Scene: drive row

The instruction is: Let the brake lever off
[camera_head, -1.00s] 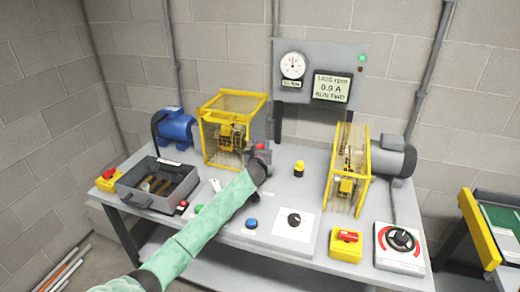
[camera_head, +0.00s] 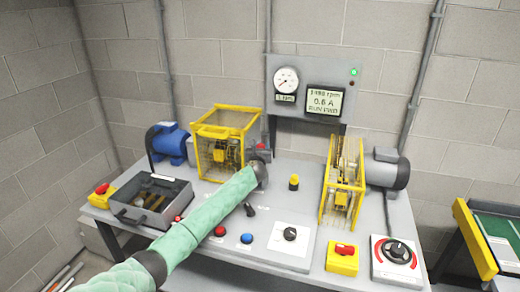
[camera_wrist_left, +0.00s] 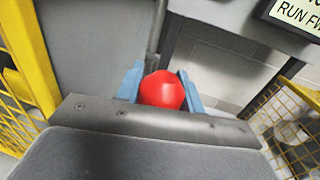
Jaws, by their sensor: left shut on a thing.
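The brake lever's red knob (camera_wrist_left: 162,90) sits between the blue fingertips of my left gripper in the left wrist view, and the gripper is shut on it. In the head view the red knob (camera_head: 260,147) shows just beyond my left gripper (camera_head: 261,160), beside the left yellow guard. The lever's shaft is hidden by the gripper and my green-sleeved arm. My right gripper is not in view.
Yellow mesh guards stand left (camera_head: 222,150) and right (camera_head: 342,182) of the lever. A display (camera_head: 324,102) reads about 1480 rpm, 0.6 A, RUN FWD. A yellow-topped button (camera_head: 294,182), a rotary knob (camera_head: 290,234) and a red-handled yellow switch box (camera_head: 342,257) stand on the bench (camera_head: 275,200).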

